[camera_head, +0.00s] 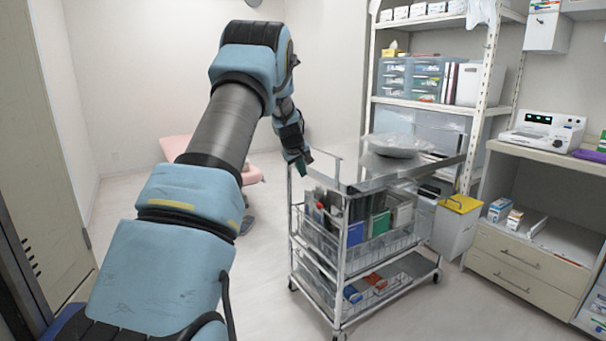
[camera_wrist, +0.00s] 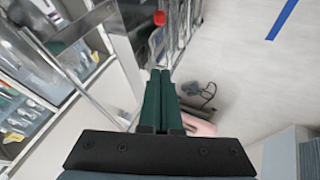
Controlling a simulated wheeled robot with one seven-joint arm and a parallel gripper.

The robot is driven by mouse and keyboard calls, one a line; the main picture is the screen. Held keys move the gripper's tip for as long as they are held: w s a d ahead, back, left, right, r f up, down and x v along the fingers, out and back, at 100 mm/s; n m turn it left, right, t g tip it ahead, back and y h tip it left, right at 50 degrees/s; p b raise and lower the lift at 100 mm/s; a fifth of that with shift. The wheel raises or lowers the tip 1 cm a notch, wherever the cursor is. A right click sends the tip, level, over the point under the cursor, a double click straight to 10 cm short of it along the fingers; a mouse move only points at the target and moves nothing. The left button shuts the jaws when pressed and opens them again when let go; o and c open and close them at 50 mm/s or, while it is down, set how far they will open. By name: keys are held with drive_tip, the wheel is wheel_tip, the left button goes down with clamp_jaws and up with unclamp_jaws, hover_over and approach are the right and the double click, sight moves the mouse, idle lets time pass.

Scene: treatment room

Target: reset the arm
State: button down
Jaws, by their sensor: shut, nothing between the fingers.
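My arm reaches forward from the lower left of the head view. My gripper (camera_head: 304,160) hangs at its end beside the left end of the metal cart (camera_head: 345,180). I cannot tell whether it touches the cart rail. In the wrist view the green fingers of my gripper (camera_wrist: 160,74) are together, with nothing between them. A red-topped item (camera_wrist: 159,18) shows beyond the fingertips in that view.
The cart holds a clear-wrapped tray (camera_head: 398,146) on top and folders in its baskets. A shelf rack (camera_head: 488,90) and a drawer cabinet (camera_head: 525,262) stand to the right. A pink padded seat (camera_head: 172,147) is behind my arm. Floor left of the cart is open.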

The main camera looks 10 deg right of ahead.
drive_tip(key=s+a+r+m+g+y+p, duration=0.1)
drive_tip(key=s+a, duration=0.4)
drive_tip(key=s, duration=0.9)
drive_tip(key=s+a+r+m+g+y+p, duration=0.1)
drive_tip(key=s+a, duration=0.5)
drive_tip(key=s, duration=0.9)
drive_tip(key=s+a+r+m+g+p, duration=0.2)
drive_tip(key=s+a, duration=0.4)
drive_tip(key=s, duration=0.9)
drive_tip(key=shift+s+a+r+m+g+y+p, duration=0.15)
drive_tip(key=shift+a+r+m+g+y+p, duration=0.1)
drive_tip(key=shift+m+g+y+p, duration=0.25)
drive_tip(key=c, duration=1.6)
unclamp_jaws()
